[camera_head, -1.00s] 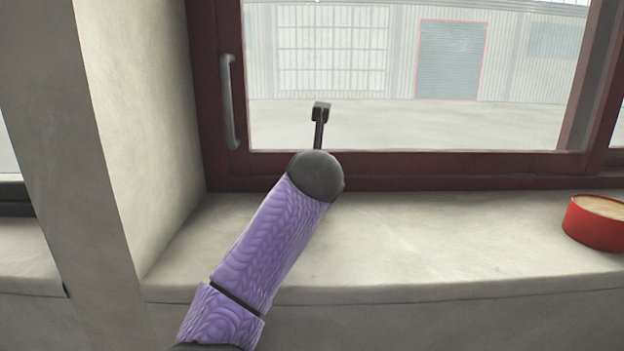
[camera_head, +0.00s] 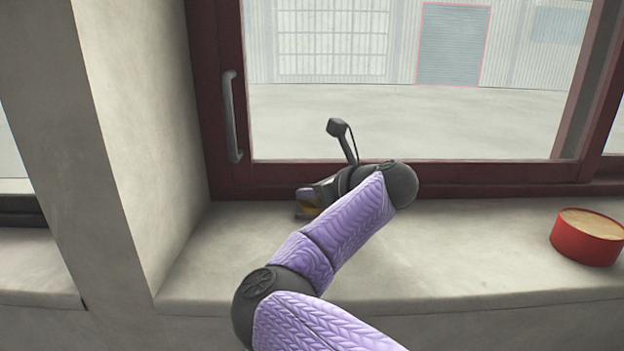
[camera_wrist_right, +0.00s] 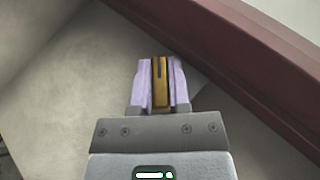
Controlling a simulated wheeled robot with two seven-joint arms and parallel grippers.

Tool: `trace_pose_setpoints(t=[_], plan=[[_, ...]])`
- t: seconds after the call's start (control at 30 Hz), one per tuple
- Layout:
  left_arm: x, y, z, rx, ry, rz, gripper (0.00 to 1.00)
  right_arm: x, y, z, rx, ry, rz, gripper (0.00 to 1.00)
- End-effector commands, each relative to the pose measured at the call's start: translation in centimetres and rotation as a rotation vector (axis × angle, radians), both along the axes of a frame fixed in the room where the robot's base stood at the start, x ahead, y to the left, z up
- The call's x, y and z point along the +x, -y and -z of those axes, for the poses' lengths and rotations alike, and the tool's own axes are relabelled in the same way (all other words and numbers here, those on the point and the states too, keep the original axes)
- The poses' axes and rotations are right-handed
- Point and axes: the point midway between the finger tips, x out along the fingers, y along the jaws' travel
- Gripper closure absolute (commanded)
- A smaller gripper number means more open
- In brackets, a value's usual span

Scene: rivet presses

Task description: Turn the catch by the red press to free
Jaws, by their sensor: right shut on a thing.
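My right gripper (camera_head: 306,207) is low over the sill in front of the window frame, pointing left in the head view. In the right wrist view its two pale purple fingers (camera_wrist_right: 161,85) are closed on a flat brass-coloured piece (camera_wrist_right: 160,72) with a dark slot. A bit of yellow shows between the fingers in the head view. I cannot tell whether this piece is the catch, nor which position it is in. No red press can be made out. My left gripper is out of view.
A dark red window frame (camera_head: 222,100) with a grey handle (camera_head: 231,115) stands behind the pale sill (camera_head: 450,250). A red round tin (camera_head: 585,245) sits at the right. The sill between my arm and the tin is clear. A wall (camera_head: 140,130) rises at the left.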

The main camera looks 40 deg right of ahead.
Motion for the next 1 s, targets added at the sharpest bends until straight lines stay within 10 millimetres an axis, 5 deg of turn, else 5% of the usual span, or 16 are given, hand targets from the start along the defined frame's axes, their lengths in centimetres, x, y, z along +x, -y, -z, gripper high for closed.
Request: trace_pose_setpoints(t=[0.5,1.0], plan=[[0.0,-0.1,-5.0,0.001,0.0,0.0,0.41,-0.1,0.1,-0.4,0.001,-0.003,-0.473,1.0],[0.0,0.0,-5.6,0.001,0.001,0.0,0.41,0.0,0.0,0.1,0.001,-0.003,-0.748,1.0]])
